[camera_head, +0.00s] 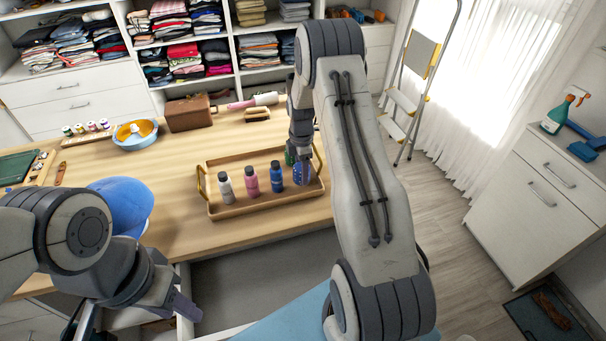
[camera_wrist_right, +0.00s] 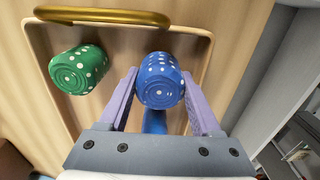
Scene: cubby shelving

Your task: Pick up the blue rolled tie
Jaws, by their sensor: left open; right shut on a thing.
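The blue rolled tie (camera_wrist_right: 160,88) with white dots sits between the two purple fingers of my right gripper (camera_wrist_right: 159,76) in the right wrist view. The fingers are shut on its sides. In the head view the blue tie (camera_head: 302,173) shows at the right end of the wooden tray (camera_head: 262,204), under my right gripper (camera_head: 300,158). I cannot tell whether it is clear of the tray floor. A green rolled tie (camera_wrist_right: 80,70) with white dots lies to its left in the wrist view. My left gripper (camera_head: 172,302) is open and empty near the drawer, at the lower left.
The tray holds white, pink and blue bottles (camera_head: 251,181). It has brass handles (camera_wrist_right: 100,15). A blue cap (camera_head: 122,205), a blue bowl (camera_head: 135,136) and a brown box (camera_head: 188,113) stand on the table. An open drawer (camera_head: 255,280) is below the table's front edge.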

